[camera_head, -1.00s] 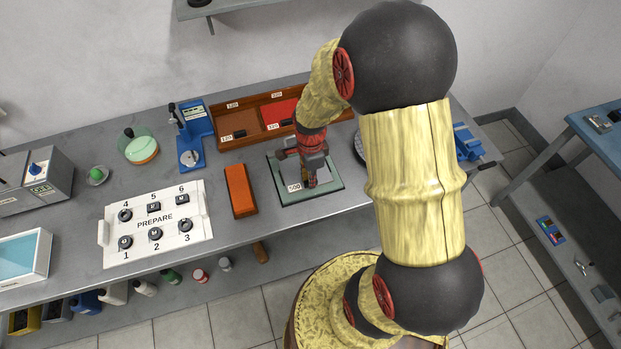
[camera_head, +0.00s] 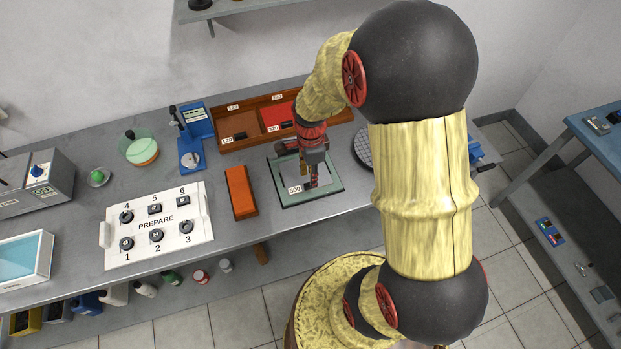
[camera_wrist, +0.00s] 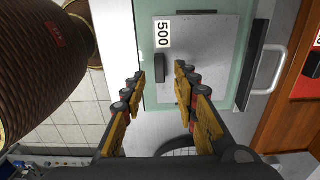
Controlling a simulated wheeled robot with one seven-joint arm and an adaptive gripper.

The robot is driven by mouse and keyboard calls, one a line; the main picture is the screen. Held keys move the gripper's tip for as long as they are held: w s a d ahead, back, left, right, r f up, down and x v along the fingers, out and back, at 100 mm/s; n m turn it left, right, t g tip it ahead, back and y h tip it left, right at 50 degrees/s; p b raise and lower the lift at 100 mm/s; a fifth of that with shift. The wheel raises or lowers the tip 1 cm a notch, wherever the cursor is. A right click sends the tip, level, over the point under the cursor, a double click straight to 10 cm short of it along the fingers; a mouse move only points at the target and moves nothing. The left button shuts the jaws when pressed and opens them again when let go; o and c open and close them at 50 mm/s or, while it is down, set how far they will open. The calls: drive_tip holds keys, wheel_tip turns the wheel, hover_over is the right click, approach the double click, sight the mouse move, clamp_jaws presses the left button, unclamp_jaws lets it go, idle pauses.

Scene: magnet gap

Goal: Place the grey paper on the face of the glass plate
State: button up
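The grey paper (camera_wrist: 205,50) with a white "500" label lies over the pale green glass plate (camera_wrist: 246,50) in the wrist view, inside the plate's borders. A small black block (camera_wrist: 159,67) sits on the paper near its edge, beside the label. In the head view, the paper (camera_head: 323,173) and the glass plate (camera_head: 283,196) are on the bench, partly hidden by my gripper. My gripper (camera_wrist: 160,74) is open, with its two fingertips apart on either side of the black block in the wrist view. I see a gap between the fingers and the block.
An orange block (camera_head: 240,192) and the white PREPARE board (camera_head: 190,240) are left of the plate. A brown tray (camera_head: 235,143) stands behind it. A round mesh disc (camera_head: 362,150) is to the right. A pale handle-shaped bar (camera_wrist: 275,70) shows beside the plate.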

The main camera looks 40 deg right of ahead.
drive_tip(key=s+a+r+n+t+p, duration=0.1)
drive_tip(key=s+a+r+n, duration=0.3)
drive_tip(key=r, duration=0.6)
drive_tip(key=w+a+r+n+t, duration=0.15)
drive_tip(key=r+n, duration=0.35)
drive_tip(key=r, duration=0.6)
drive_tip(key=s+a+r+n+t, duration=0.3)
drive_tip(key=s+a+r+n, duration=0.3)
drive_tip(key=n, duration=0.6)
drive_tip(key=s+r, duration=0.2)
drive_tip(key=s, duration=0.1)
drive_tip(key=shift+s+a, duration=0.25)
drive_tip(key=shift+s, duration=0.15)
drive_tip(key=shift+f, duration=0.15)
wheel_tip(320, 180, down, 3)
drive_tip(key=b, duration=0.2)
drive_tip(key=shift+b, duration=0.4)
drive_tip(key=shift+d, duration=0.1)
